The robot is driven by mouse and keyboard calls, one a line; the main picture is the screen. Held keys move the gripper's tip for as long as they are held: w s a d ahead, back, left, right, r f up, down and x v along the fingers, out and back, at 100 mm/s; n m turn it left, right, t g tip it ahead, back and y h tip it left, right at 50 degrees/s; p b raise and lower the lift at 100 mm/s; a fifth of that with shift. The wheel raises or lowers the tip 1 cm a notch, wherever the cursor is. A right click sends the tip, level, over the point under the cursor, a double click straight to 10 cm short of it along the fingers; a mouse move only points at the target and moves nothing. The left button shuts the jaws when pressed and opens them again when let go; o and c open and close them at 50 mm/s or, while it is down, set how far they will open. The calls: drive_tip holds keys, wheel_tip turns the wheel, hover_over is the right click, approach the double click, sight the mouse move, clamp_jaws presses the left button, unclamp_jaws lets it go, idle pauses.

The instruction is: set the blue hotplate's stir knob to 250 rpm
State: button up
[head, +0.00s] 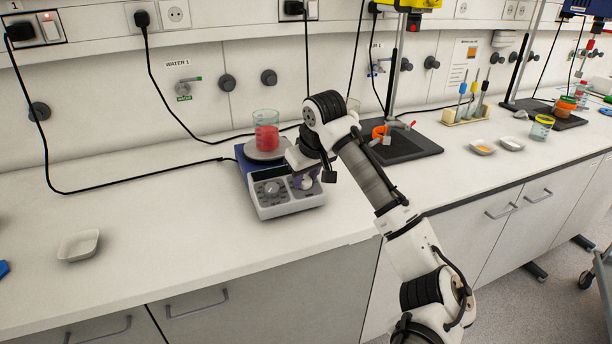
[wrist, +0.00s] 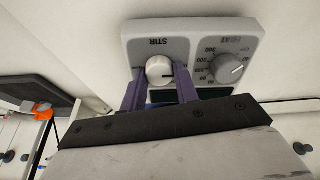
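The blue hotplate (head: 242,166) stands on the bench in the head view, its grey control panel (head: 285,205) facing the front. The white stir knob (wrist: 159,70) is under the upside-down STIR label in the wrist view. My gripper (wrist: 159,80) has its two purple fingers on either side of this knob, open with a narrow gap at the left finger; contact at the right finger is unclear. In the head view my gripper (head: 306,180) is over the right part of the panel. The stir setting cannot be read; its scale is mostly hidden.
A beaker of red liquid (head: 266,132) stands on the hotplate's top plate, close behind my wrist. The heat knob (wrist: 229,69) is beside the stir knob. A dark stand base (head: 405,146) is to the right. A white dish (head: 78,245) lies left; the bench between is clear.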

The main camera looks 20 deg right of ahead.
drive_tip(key=c, duration=0.4)
drive_tip(key=m+p, duration=0.2)
drive_tip(key=m, duration=0.2)
drive_tip(key=shift+a, duration=0.1)
drive_tip(key=shift+m+h+p, duration=0.3)
drive_tip(key=shift+m+p, duration=0.1)
drive_tip(key=shift+m, duration=0.5)
drive_tip(key=o, duration=1)
